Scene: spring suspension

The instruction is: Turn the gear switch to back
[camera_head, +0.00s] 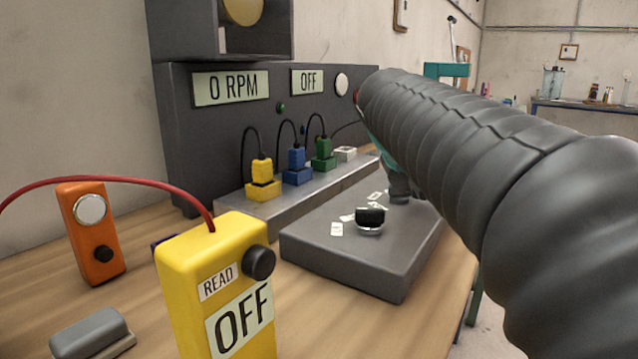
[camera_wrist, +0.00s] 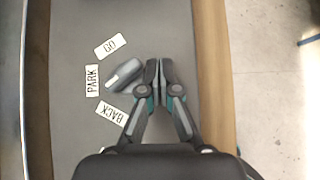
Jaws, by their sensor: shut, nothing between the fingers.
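The gear switch (camera_wrist: 122,76) is a short grey lever lying at a slant on the grey panel in the wrist view. Labels GO (camera_wrist: 110,46), PARK (camera_wrist: 92,80) and BACK (camera_wrist: 112,113) sit around its left side. Its outer end points down-left, roughly between PARK and BACK. In the head view the switch (camera_head: 369,216) looks black on top with a light base. My gripper (camera_wrist: 160,70) is shut and empty, its fingertips just right of the lever's right end; I cannot tell whether they touch. In the head view my arm partly hides the gripper.
The grey panel (camera_head: 340,262) lies on a wooden bench. Behind it stand yellow, blue and green plugs (camera_head: 297,160) and a console reading 0 RPM (camera_head: 225,87) and OFF. A yellow box reading OFF (camera_head: 240,322) and an orange box (camera_head: 92,240) stand in front at left.

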